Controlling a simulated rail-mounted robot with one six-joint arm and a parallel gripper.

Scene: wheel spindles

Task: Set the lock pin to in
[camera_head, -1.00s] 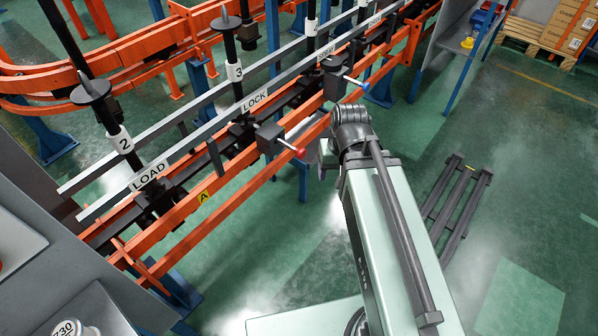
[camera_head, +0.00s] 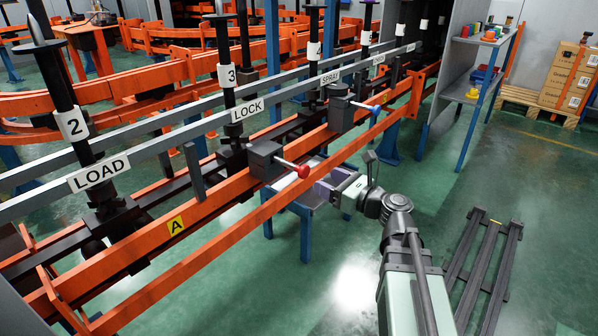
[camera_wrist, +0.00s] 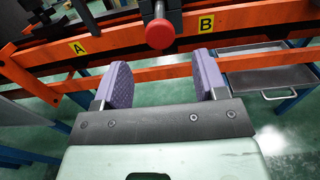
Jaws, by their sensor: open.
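The lock pin is a rod with a red knob (camera_head: 303,171), sticking out toward me from a dark grey block (camera_head: 263,160) on the orange rail below the LOCK label (camera_head: 247,109). The rod between block and knob is visible. In the wrist view the red knob (camera_wrist: 160,34) lies just beyond the fingertips, roughly centred between them. My gripper (camera_wrist: 162,72) is open and empty, with purple pads on both fingers. In the head view my gripper (camera_head: 315,188) is beside and slightly below the knob; contact is not seen.
A second block with a blue-knobbed pin (camera_head: 373,108) sits further along the rail near the SPRAY label (camera_head: 330,77). A lower orange rail (camera_head: 225,228) runs beneath. A grey drawer or tray (camera_wrist: 270,79) is right of the fingers. A dark rack (camera_head: 484,258) lies on the floor.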

